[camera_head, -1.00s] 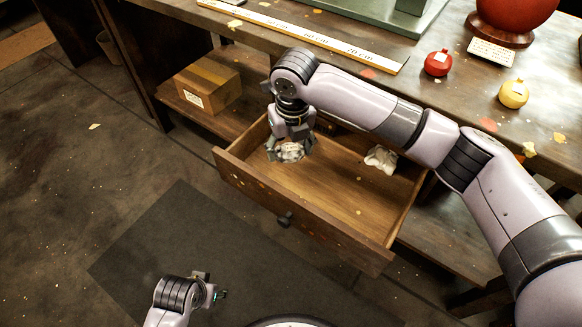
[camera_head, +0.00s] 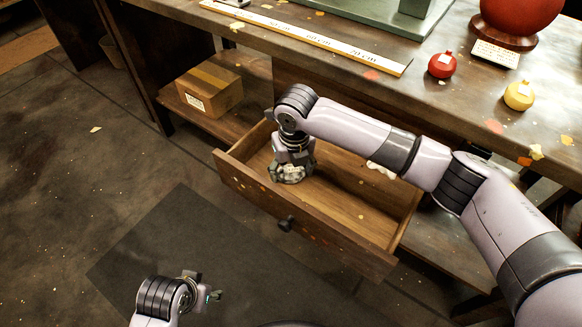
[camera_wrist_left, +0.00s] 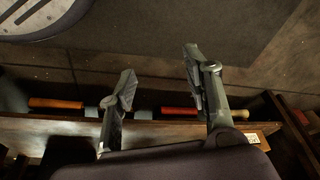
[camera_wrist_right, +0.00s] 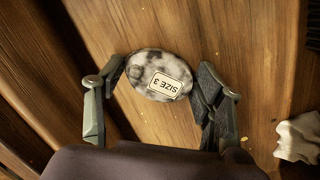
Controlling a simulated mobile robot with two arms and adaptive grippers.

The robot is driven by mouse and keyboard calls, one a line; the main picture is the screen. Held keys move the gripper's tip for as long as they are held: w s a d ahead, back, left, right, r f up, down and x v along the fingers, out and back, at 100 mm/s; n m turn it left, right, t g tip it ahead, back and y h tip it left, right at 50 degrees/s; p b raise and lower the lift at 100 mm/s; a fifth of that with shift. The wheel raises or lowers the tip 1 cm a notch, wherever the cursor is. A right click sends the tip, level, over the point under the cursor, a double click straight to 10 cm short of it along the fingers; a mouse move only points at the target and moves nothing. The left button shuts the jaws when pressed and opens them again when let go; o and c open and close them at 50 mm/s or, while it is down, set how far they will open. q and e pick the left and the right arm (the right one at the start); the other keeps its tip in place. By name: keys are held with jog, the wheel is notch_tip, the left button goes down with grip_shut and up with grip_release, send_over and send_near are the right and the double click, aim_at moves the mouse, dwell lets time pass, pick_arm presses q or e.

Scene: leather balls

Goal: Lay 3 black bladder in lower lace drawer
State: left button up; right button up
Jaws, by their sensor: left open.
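The open lower drawer (camera_head: 345,205) is pulled out under the bench. A rounded bladder (camera_head: 290,173) lies low inside its left part; it looks mottled black, grey and white. In the right wrist view the bladder (camera_wrist_right: 160,76) carries a "SIZE 3" label. My right gripper (camera_head: 292,160) reaches down into the drawer with a finger on each side of the bladder, and appears shut on it. A pale crumpled piece (camera_wrist_right: 298,138) lies in the drawer, mostly hidden by my arm in the head view. My left gripper (camera_head: 207,292) is open and empty above the floor.
A cardboard box (camera_head: 210,92) stands on the shelf left of the drawer. A ruler (camera_head: 310,38), a small red ball (camera_head: 442,64), a small yellow ball (camera_head: 519,95) and a large red ball (camera_head: 520,12) are on the bench.

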aim_at(293, 175)
jog(key=o, duration=0.4)
jog(key=shift+r, duration=0.4)
pick_arm(q)
notch_tip(293, 175, down, 9)
jog(key=p, duration=0.2)
jog(key=shift+s+r+g, duration=0.15)
jog(key=shift+s+g, duration=0.1)
jog(key=shift+g, duration=0.05)
pick_arm(e)
notch_tip(293, 175, up, 11)
jog(key=s, duration=0.1)
jog(key=shift+s+d+r, duration=0.2)
jog(key=shift+d, duration=0.1)
